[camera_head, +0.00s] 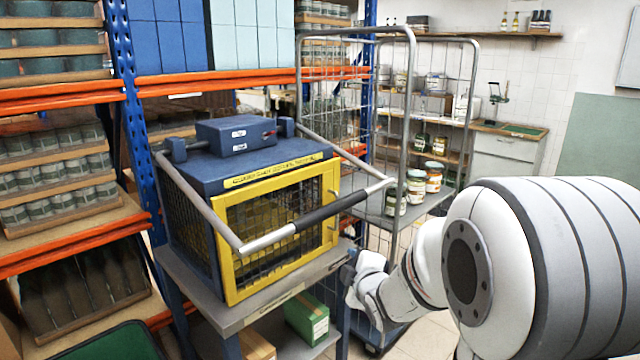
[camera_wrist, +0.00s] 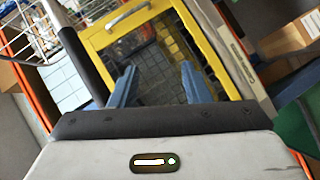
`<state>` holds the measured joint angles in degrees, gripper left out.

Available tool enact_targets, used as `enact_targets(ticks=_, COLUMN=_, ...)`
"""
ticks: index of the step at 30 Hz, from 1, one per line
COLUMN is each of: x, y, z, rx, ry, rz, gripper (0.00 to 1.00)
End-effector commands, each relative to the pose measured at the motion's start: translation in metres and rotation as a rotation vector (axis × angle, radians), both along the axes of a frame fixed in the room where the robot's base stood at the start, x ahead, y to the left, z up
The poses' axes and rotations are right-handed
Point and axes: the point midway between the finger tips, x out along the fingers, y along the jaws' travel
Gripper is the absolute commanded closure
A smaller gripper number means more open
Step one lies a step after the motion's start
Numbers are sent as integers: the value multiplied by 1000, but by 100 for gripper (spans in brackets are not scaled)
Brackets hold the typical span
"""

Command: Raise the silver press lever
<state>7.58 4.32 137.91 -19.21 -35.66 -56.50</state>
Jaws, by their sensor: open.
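The silver press lever (camera_head: 262,242) is a U-shaped bar with a black grip (camera_head: 325,210). Its two arms run from pivots on top of the blue press (camera_head: 265,163) and slope down to the grip, in front of the yellow-framed mesh guard (camera_head: 224,270). My gripper (camera_head: 348,273) is low at the press's front right corner, below the lever and clear of it. In the wrist view its two blue fingers (camera_wrist: 158,85) are spread and empty, facing the yellow guard. The black grip (camera_wrist: 84,66) lies left of the fingers there.
The press stands on a grey table (camera_head: 232,318) with a green box (camera_head: 307,317) on its lower shelf. A wire cage trolley (camera_head: 410,110) stands behind, with jars (camera_head: 416,187). Blue and orange racking (camera_head: 125,100) is close at the left.

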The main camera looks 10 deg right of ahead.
Motion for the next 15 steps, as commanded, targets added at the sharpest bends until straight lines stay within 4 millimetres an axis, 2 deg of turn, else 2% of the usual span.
enact_targets(ticks=1, x=9, y=1, z=26, rx=-55, ry=-71, rz=46, gripper=57)
enact_targets(ticks=6, x=23, y=8, z=68, rx=-207, ry=-292, rz=160, gripper=57)
enact_targets(ticks=9, x=25, y=11, z=81, rx=-256, ry=-371, rz=191, gripper=57)
enact_targets(ticks=15, x=36, y=15, z=88, rx=-284, ry=-423, rz=208, gripper=57)
